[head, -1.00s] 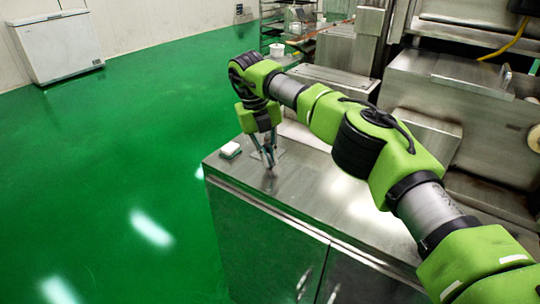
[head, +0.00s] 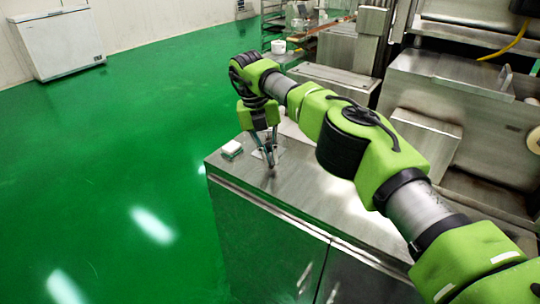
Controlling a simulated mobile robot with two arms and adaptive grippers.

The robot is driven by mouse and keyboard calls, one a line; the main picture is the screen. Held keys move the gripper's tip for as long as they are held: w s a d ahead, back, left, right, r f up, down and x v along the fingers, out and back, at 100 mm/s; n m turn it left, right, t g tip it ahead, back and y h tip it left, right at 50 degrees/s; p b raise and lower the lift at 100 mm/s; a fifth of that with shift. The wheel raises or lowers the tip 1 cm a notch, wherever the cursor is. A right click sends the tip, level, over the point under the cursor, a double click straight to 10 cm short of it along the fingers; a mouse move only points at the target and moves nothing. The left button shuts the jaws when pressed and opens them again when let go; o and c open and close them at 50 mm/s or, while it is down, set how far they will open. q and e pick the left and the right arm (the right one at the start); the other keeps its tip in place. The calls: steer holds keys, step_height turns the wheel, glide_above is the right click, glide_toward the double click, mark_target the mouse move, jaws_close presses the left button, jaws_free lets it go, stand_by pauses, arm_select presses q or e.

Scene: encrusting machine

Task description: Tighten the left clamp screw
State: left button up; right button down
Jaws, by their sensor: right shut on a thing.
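My right gripper (head: 271,164) points down at the top of the steel cabinet (head: 320,192), near its far left corner. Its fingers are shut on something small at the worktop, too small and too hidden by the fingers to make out. I cannot pick out the left clamp screw or a clamp for certain in this view. My left gripper is not in view.
A small white block (head: 232,148) lies left of my right gripper, near the cabinet's edge. Steel machine housings (head: 450,85) stand behind and to the right. A white chest freezer (head: 62,45) stands far left. Green floor (head: 120,145) is open on the left.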

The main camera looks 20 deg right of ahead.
steer(key=c, duration=2.2)
jaws_free()
steer(key=shift+w+r, duration=0.1)
steer(key=shift+r, duration=0.05)
